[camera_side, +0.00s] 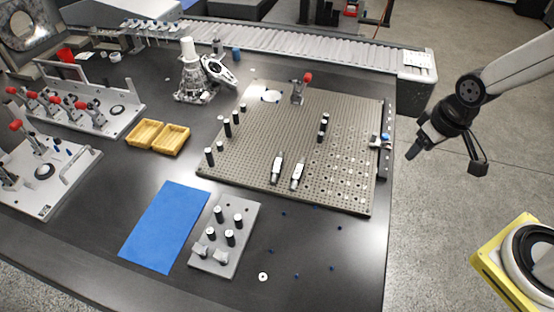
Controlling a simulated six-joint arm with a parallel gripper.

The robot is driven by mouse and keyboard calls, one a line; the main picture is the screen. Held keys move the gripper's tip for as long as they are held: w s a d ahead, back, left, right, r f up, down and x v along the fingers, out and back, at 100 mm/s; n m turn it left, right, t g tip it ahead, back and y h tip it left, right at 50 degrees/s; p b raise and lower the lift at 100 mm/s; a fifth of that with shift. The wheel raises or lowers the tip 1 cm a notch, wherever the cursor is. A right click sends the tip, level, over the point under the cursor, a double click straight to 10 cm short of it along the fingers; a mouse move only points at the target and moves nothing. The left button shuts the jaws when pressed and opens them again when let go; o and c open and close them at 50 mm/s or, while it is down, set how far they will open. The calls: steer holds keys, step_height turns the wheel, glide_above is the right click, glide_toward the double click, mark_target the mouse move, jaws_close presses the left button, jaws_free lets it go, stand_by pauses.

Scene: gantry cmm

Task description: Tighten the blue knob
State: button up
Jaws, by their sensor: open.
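A small blue knob (386,137) sits on a metal fitting at the right edge of the perforated fixture plate, beside a dark rail. My gripper (446,163) is to the right of the knob, over the floor beyond the table edge in this view. Its two fingers are spread wide, with nothing between them. It is apart from the knob. The knob is small here, so its exact shape and how tight it is cannot be told.
The perforated plate (340,185) carries black posts, a red-tipped clamp (302,85) and two gauge-like parts. A grey block with posts (239,248), a blue mat (163,228) and yellow bins (171,139) lie left. Small blue pieces and a washer (263,277) lie in front.

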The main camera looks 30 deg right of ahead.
steer(key=w, duration=0.1)
steer(key=n+g, duration=0.3)
steer(key=n, duration=0.1)
glide_above(385, 135)
step_height(385, 135, down, 16)
steer(key=shift+s+a+r, duration=0.15)
steer(key=shift+r, duration=0.05)
steer(key=shift+d+f, duration=0.25)
steer(key=shift+f, duration=0.05)
steer(key=shift+f, duration=0.1)
steer(key=shift+f, duration=3.8)
jaws_close()
